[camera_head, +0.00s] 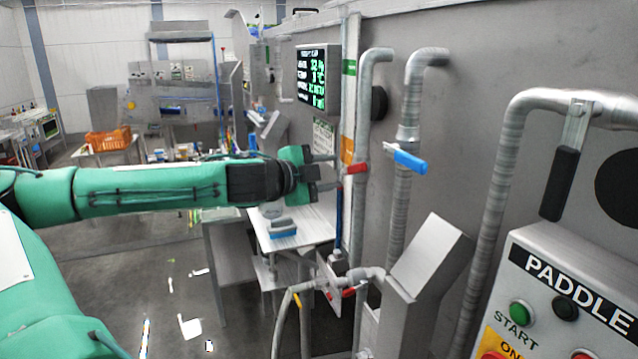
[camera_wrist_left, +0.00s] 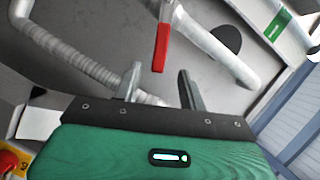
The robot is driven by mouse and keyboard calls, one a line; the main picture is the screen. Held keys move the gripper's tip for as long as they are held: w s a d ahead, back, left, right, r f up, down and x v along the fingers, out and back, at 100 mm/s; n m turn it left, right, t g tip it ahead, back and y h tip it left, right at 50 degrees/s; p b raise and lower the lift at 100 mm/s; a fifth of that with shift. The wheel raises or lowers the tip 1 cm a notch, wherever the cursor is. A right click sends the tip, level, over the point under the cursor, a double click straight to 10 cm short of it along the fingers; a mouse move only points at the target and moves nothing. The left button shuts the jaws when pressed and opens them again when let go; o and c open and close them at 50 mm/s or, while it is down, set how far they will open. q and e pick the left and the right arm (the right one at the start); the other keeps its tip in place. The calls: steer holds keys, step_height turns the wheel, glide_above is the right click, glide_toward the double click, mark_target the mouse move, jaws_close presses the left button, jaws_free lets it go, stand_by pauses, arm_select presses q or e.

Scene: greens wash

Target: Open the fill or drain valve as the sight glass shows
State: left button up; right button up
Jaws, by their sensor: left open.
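My left gripper (camera_head: 330,172) is open and empty, its fingers pointing at a red valve handle (camera_head: 355,169) on a vertical pipe. In the left wrist view, the red handle (camera_wrist_left: 162,47) lies just beyond and between the two spread fingertips (camera_wrist_left: 160,85); no contact shows. A blue valve handle (camera_head: 408,160) sits on the pipe to the right, sticking out sideways. A narrow upright strip (camera_head: 349,110), perhaps the sight glass, has a green band high up and an orange one lower; its level cannot be read clearly. My right gripper is out of view.
A dark display (camera_head: 318,78) with green figures hangs on the grey tank wall. A paddle control box (camera_head: 570,290) and a black lever (camera_head: 559,184) stand at right. A small table (camera_head: 300,228) with a blue-based item is below the gripper.

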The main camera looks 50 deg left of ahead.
arm_select(q)
steer(key=shift+s+r+b, duration=0.2)
steer(key=shift+s+b, duration=0.25)
steer(key=shift+s, duration=0.7)
